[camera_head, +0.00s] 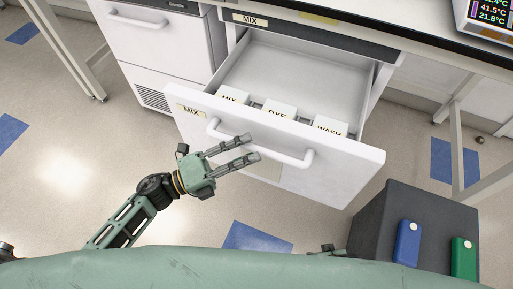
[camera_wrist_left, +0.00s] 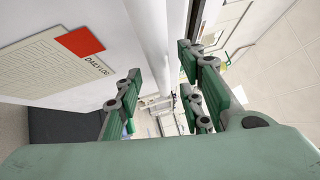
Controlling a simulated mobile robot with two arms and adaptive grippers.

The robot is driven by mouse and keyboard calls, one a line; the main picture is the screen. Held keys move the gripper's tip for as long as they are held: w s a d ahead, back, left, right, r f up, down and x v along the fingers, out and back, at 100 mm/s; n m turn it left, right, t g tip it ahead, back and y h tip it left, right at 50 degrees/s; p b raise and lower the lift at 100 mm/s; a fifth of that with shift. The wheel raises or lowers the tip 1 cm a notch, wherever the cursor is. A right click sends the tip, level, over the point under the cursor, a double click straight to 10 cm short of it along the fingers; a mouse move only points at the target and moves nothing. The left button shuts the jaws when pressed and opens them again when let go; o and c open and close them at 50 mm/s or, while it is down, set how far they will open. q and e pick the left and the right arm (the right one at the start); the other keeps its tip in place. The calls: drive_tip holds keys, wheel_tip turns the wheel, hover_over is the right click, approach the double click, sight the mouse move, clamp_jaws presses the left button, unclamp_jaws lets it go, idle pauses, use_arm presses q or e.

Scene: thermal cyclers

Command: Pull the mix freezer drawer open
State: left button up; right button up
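The mix freezer drawer (camera_head: 345,176) stands pulled well out, its interior showing in the head view. Its white front carries a MIX label and a white bar handle (camera_head: 290,158). White boxes marked MIX, DYE and WASH (camera_head: 329,126) sit inside behind the front. My left gripper (camera_head: 251,148) is at the handle, its two fingers apart. In the left wrist view a white bar (camera_wrist_left: 150,45) runs between the spread fingers (camera_wrist_left: 160,100); I cannot tell whether they touch it. Only a small dark piece, perhaps of my right gripper, peeks above my body; its fingers are hidden.
A closed white drawer unit (camera_head: 155,45) stands left of the open drawer. A worktop (camera_head: 400,45) with a temperature display (camera_head: 490,18) is above. A dark box (camera_head: 385,215) with blue and green items stands at lower right. Floor at left is clear.

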use_arm(q)
drive_tip(key=v, duration=0.8)
drive_tip(key=shift+s+a, duration=0.15)
drive_tip(key=shift+a, duration=0.15)
drive_tip(key=shift+f, duration=0.1)
